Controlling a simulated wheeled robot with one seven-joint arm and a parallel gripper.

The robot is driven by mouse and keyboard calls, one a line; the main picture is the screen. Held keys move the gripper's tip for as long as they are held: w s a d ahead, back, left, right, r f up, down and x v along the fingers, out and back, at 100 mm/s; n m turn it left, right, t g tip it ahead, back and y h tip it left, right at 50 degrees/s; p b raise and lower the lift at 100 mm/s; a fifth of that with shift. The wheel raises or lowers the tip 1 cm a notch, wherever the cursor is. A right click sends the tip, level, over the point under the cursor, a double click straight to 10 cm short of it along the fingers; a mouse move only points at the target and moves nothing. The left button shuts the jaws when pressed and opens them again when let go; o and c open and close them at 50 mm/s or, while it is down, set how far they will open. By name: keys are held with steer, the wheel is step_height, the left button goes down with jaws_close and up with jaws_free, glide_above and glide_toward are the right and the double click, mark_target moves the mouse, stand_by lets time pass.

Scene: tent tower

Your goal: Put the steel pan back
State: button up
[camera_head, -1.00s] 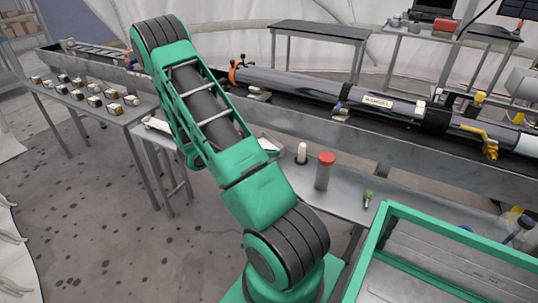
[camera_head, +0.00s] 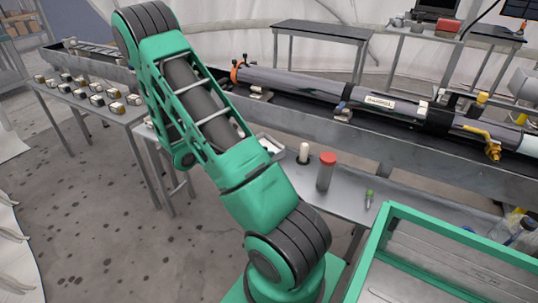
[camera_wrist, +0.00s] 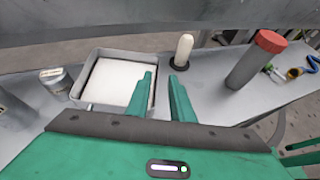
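A square grey metal pan (camera_wrist: 78,92), apparently the steel pan, sits on the grey bench in the wrist view with a flat white slab in it. In the head view my arm hides most of that spot, and only a pale edge shows beside the arm. My gripper (camera_wrist: 162,76) has its two green fingers apart at the pan's right side. The left finger overlaps the pan's right wall in the picture, and the right finger is outside it. I cannot tell whether either finger touches the wall. The gripper is hidden in the head view.
A white-topped peg (camera_head: 304,152) and a red-capped grey cylinder (camera_head: 326,172) stand on the bench (camera_head: 345,205) to the right of the pan. A small green-capped vial (camera_head: 369,198) is farther right. A metal object (camera_wrist: 55,79) stands left of the pan. A long trough (camera_head: 340,133) runs behind.

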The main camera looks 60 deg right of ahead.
steer(key=v, duration=0.6)
steer(key=s+a+r+m+t+y, duration=0.2)
steer(key=s+a+r+m+y, duration=0.4)
steer(key=a+m, duration=0.4)
steer(key=s+a+r+m+t+y, duration=0.1)
steer(key=s+a+r+m+y, duration=0.5)
steer(key=s+a+r+m, duration=0.3)
steer(key=shift+s+a+r+m+t, duration=0.35)
steer(key=shift+s+a+m, duration=0.3)
steer(key=shift+a+m, duration=0.3)
